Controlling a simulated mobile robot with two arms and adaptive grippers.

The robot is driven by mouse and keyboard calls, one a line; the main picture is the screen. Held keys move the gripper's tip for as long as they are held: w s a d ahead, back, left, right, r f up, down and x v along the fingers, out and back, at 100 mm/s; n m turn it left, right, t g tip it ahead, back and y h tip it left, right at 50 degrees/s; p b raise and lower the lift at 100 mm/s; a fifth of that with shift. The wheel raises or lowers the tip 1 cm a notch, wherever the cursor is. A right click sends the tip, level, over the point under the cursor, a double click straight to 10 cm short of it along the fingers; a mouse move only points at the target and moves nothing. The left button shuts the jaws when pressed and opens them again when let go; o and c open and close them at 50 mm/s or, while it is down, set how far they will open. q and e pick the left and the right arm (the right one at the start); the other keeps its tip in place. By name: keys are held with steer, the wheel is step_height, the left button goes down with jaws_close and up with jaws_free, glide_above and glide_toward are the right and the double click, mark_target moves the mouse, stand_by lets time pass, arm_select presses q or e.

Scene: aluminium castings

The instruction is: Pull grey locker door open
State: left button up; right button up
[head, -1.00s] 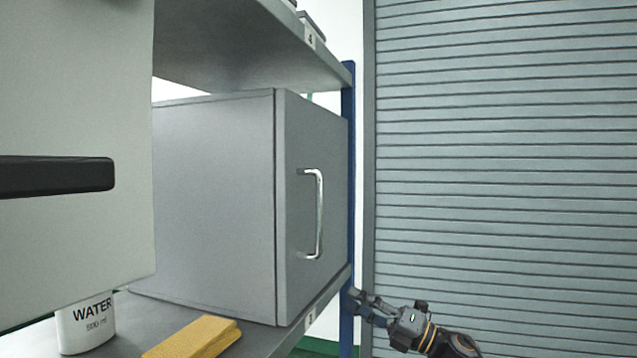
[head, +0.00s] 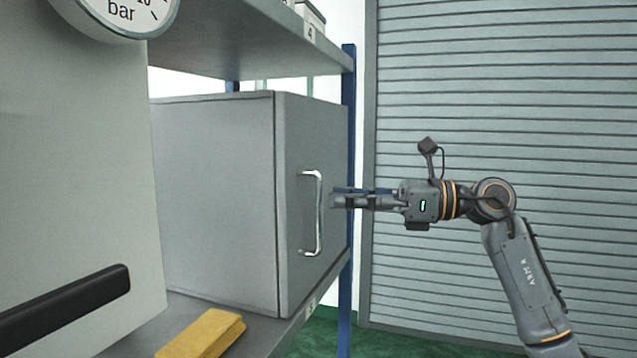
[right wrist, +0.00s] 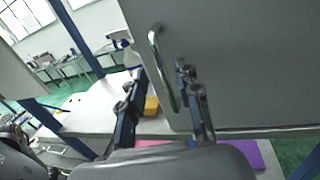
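The grey locker (head: 215,190) stands on a shelf, and its door (head: 297,130) looks shut. The door carries an upright chrome bar handle (head: 319,222), also in the right wrist view (right wrist: 162,72). My right gripper (head: 336,198) comes from the right, level with the middle of the handle, its fingertips close to the bar. In the right wrist view its fingers (right wrist: 155,58) are spread, and the handle appears between them. Whether they touch the bar I cannot tell. My left gripper is not in view.
A blue shelf post (head: 348,100) stands just behind the door's far edge. A yellow block (head: 203,335) lies on the shelf in front of the locker. A large grey panel with a black bar (head: 65,305) and a gauge (head: 122,12) fills the left. A slatted shutter (head: 510,100) is behind my arm.

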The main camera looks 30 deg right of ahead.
steer(key=p+x, duration=0.1)
steer(key=x, duration=0.4)
steer(key=shift+w+p, duration=0.1)
steer(key=shift+p, duration=0.3)
jaws_close()
